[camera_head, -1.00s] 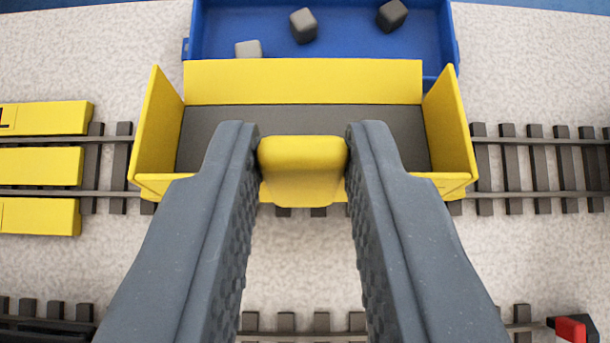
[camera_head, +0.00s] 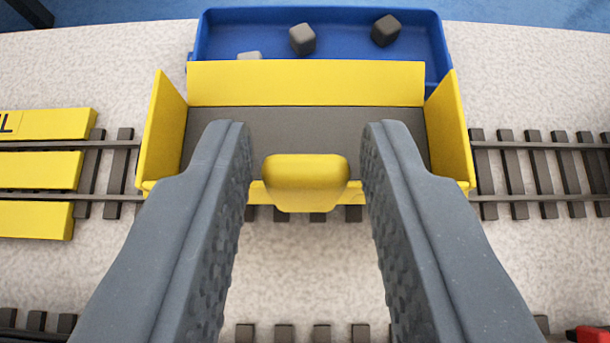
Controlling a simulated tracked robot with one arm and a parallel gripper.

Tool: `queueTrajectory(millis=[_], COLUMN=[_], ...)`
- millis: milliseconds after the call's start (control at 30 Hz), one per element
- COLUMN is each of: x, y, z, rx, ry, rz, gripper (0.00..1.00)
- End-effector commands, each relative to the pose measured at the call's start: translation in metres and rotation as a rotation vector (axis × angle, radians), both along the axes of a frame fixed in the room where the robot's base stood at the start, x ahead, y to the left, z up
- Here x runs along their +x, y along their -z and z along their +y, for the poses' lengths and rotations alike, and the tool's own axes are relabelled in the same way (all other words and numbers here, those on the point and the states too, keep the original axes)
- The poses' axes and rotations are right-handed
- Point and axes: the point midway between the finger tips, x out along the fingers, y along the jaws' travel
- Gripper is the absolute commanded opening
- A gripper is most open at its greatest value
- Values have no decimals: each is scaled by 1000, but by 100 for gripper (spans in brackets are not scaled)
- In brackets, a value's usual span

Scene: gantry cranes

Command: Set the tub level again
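The yellow tub (camera_head: 305,83) with a dark grey floor stands over the rails in the upper middle of the view. Its floor looks empty. A rounded yellow handle (camera_head: 305,182) sticks out from its near side. My gripper (camera_head: 305,140) is open, with one grey finger on each side of the handle and a visible gap to it on both sides. The fingers hide parts of the tub's near edge. I cannot tell for sure from this view how far the tub is tilted.
A blue tray (camera_head: 350,45) with dark blocks (camera_head: 386,30) and a paler block (camera_head: 249,56) lies just behind the tub. Yellow slabs (camera_head: 35,172) lie at the left over the track. Rails (camera_head: 540,172) run right. A red piece (camera_head: 592,334) is at the bottom right.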

Motion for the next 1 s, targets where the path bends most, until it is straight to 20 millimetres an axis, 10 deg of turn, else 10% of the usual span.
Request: queueTrajectory(millis=[467,1000], x=[-5,-77], y=[-5,-55], z=[-1,-1], rx=[0,0], ry=[0,0], rz=[-1,-2], gripper=[44,44])
